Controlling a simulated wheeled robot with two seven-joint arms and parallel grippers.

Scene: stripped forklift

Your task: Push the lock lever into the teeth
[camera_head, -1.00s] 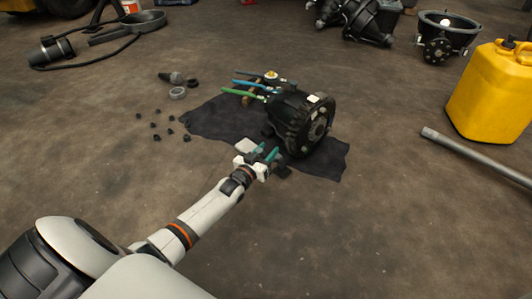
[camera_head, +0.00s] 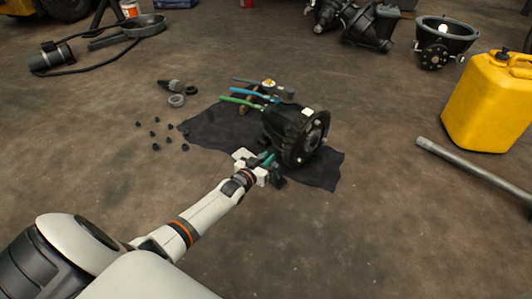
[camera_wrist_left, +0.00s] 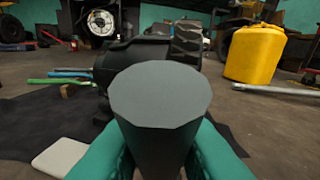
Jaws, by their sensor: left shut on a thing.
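A black gear housing (camera_head: 297,135) with a round flanged face lies on a dark cloth (camera_head: 215,127). It also shows in the left wrist view (camera_wrist_left: 150,60), partly hidden. My left gripper (camera_head: 267,161) is low beside the housing's near left side, its teal fingers close together. In the left wrist view my gripper (camera_wrist_left: 160,145) is shut on a dark grey faceted rod (camera_wrist_left: 160,95), whose blunt end faces the camera. I cannot tell whether this rod is the lock lever. The teeth cannot be made out. My right gripper is not in view.
Pliers with green handles (camera_head: 240,102) and blue handles (camera_head: 250,92) lie behind the housing. Several small dark nuts (camera_head: 157,147) lie to the left. A yellow canister (camera_head: 487,100) and a grey pipe (camera_head: 475,175) are at the right. The near floor is clear.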

